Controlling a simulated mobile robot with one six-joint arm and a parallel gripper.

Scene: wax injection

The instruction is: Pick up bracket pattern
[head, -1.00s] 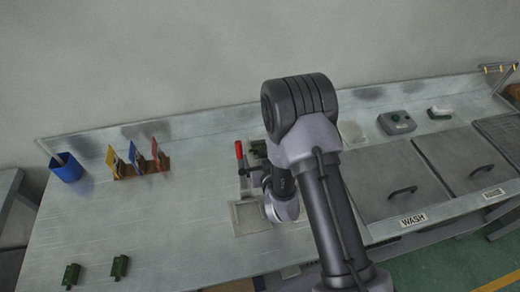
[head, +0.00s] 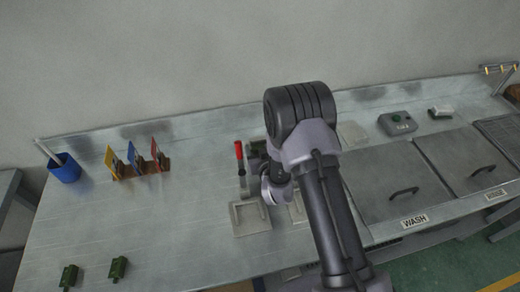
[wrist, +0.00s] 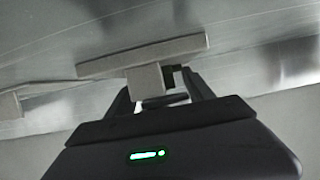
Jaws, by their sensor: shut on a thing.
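My gripper (wrist: 158,80) is shut in the wrist view. A small dark green piece (wrist: 173,76), which looks like the bracket pattern, shows at its right fingertip. Most of that piece is hidden, and its shape is unclear. A pale grey block under a flat plate (wrist: 145,55) overlaps the fingertip area; I cannot tell whether it touches the fingers. In the head view my arm hides the fingertips. Two similar dark green pieces, one on the left (head: 69,277) and one on the right (head: 118,268), stand at the bench's front left, well apart from my gripper.
A red-handled clamp (head: 239,152) stands just left of my wrist. Pale plates (head: 250,218) lie in front of it. A blue cup (head: 64,170) and a rack of coloured tools (head: 154,168) are at the left. The WASH lid (head: 390,185) is right. The left bench middle is clear.

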